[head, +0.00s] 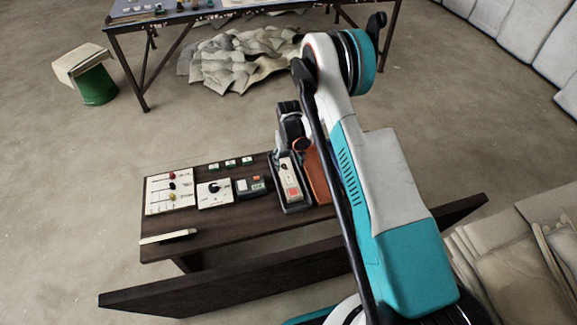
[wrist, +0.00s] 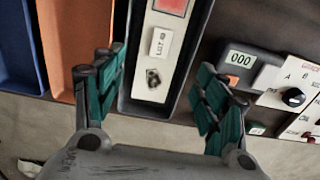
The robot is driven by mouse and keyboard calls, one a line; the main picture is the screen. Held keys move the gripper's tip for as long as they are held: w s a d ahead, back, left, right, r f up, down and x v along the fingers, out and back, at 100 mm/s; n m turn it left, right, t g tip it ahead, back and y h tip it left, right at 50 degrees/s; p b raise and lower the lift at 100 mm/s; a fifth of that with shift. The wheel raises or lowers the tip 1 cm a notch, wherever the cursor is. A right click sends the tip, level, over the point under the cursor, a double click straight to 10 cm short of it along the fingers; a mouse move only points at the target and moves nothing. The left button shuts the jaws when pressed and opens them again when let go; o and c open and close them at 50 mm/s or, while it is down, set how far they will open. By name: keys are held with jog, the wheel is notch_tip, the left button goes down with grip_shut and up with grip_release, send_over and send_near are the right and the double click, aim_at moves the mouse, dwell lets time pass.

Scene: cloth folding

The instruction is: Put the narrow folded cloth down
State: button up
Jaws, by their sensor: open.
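A narrow cream strip that looks like the folded cloth (head: 291,182) lies lengthwise in a dark grey tray (head: 297,208) on the dark wooden bench. It also shows in the wrist view (wrist: 150,92), with a red patch, a printed label and a small dark mark on it. My gripper (wrist: 158,72) is open above the tray, with one finger to each side of the strip in the wrist view. Nothing shows between the fingers as held. In the head view my arm reaches over the bench, and the fingertips are hard to make out there.
An orange tray (wrist: 68,45) and a blue tray (wrist: 17,50) stand beside the dark tray. A counter box (head: 250,187), a dial panel (head: 214,194) and a panel with coloured knobs (head: 170,190) lie left of it in the head view. A pale strip (head: 167,237) lies near the bench's front-left corner.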

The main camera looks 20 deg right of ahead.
jog(key=s+r+t, duration=0.2)
jog(key=s+r, duration=0.2)
jog(key=r, duration=1.3)
jog(key=s+r+t, duration=0.1)
jog(key=s+r, duration=0.3)
jog(key=r, duration=1.3)
jog(key=s+r+t, duration=0.2)
jog(key=s+r, duration=0.2)
jog(key=s, duration=0.9)
jog(key=s+r+t, duration=0.2)
jog(key=s+r, duration=0.3)
jog(key=s, duration=0.7)
jog(key=shift+s+r, duration=0.3)
jog(key=shift+s, duration=0.1)
